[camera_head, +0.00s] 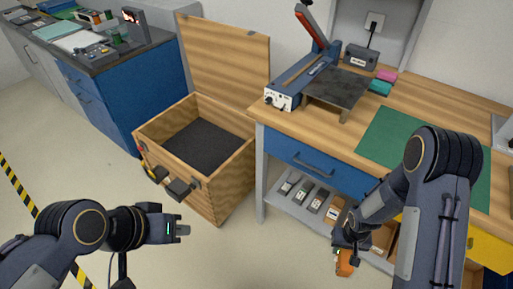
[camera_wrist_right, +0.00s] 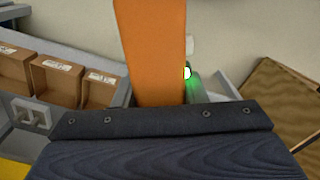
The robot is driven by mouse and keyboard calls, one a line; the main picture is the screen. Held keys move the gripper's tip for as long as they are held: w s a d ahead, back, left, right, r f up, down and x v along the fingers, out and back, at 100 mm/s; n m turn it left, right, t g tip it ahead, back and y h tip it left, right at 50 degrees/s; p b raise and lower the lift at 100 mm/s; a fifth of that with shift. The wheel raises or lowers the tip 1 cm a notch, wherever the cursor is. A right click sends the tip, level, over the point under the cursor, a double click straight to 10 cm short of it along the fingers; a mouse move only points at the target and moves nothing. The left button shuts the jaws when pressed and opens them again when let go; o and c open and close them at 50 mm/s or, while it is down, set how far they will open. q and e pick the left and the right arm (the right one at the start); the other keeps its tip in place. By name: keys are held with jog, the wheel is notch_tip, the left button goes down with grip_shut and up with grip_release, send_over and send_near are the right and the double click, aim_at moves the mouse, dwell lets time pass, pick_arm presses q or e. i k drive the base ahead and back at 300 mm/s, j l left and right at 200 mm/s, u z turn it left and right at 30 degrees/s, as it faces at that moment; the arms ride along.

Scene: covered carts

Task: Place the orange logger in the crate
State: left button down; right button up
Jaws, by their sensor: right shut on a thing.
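The orange logger (camera_head: 345,264) is held in my right gripper (camera_head: 345,250), low in front of the workbench's lower shelf. In the right wrist view the orange logger (camera_wrist_right: 150,50) stands up large beyond the dark gripper body, with a small green light beside it. The wooden crate (camera_head: 219,180) stands on the floor left of the workbench. Its lid (camera_head: 225,48) is raised at the back, and its dark inner floor looks bare. My left gripper (camera_head: 183,230) is in front of the crate, holding nothing visible; its finger gap is unclear.
The workbench (camera_head: 440,93) with a blue drawer stands right of the crate. Its lower shelf (camera_head: 270,195) holds several small devices and boxes. A blue cabinet (camera_head: 110,105) stands at the back left. Floor is clear between the crate and my arms.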

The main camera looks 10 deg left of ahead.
aim_at(199, 152)
jog(key=i+j+u, duration=1.1)
jog(key=i+j, duration=0.1)
jog(key=i, duration=0.25)
jog(key=i+j, duration=0.1)
jog(key=i, duration=0.25)
